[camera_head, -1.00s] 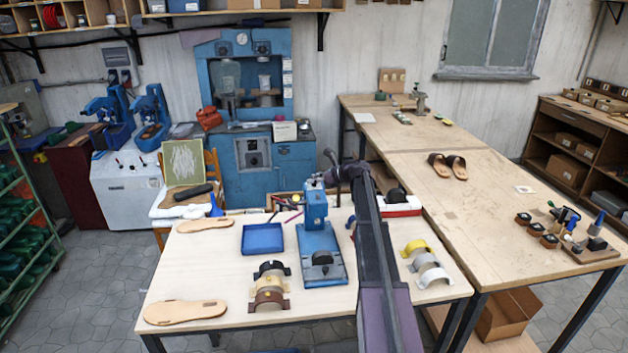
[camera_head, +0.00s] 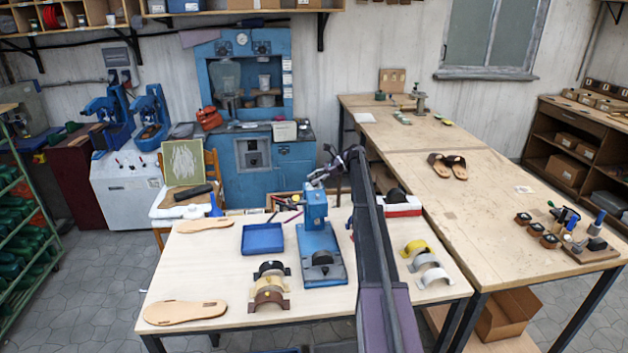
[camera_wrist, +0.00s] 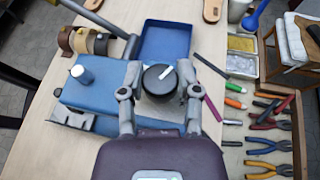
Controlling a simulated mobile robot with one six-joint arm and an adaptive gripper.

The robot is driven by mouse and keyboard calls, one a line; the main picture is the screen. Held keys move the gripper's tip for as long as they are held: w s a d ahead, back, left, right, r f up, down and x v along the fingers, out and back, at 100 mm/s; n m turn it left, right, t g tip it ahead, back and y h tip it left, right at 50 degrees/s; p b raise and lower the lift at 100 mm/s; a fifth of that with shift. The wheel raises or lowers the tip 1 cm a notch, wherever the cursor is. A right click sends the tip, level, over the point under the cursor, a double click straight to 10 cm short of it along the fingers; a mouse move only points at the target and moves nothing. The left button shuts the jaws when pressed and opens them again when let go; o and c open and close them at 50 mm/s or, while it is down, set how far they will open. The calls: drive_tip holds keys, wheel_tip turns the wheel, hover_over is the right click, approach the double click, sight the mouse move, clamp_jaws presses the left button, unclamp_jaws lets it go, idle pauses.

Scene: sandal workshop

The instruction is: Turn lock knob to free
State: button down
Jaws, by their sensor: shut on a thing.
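The blue press (camera_head: 319,262) stands on the light wooden table, with a short column at its back. In the wrist view its blue body (camera_wrist: 92,97) lies below my gripper. The lock knob (camera_wrist: 159,80) is a round black knob with a white pointer mark, on top of the press column. My gripper (camera_wrist: 160,76) has one finger on each side of the knob and is shut on it. The white mark points to the upper right in the wrist view. In the head view my gripper (camera_head: 317,181) is at the column's top, and the knob is hidden there.
A blue tray (camera_head: 262,239) lies left of the press. Curved pieces (camera_head: 270,287) stand in front and more (camera_head: 425,265) stand to the right. Pliers and screwdrivers (camera_wrist: 268,125) lie in the wrist view's right side. My arm crosses the table right of the press.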

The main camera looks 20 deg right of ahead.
drive_tip(key=shift+a+n+g, duration=0.1)
drive_tip(key=shift+n+g, duration=0.2)
drive_tip(key=shift+g, duration=0.1)
drive_tip(key=shift+c, duration=1.5)
unclamp_jaws()
drive_tip(key=shift+s+m+t, duration=0.1)
drive_tip(key=shift+m+t, duration=0.3)
drive_tip(key=shift+t, duration=0.1)
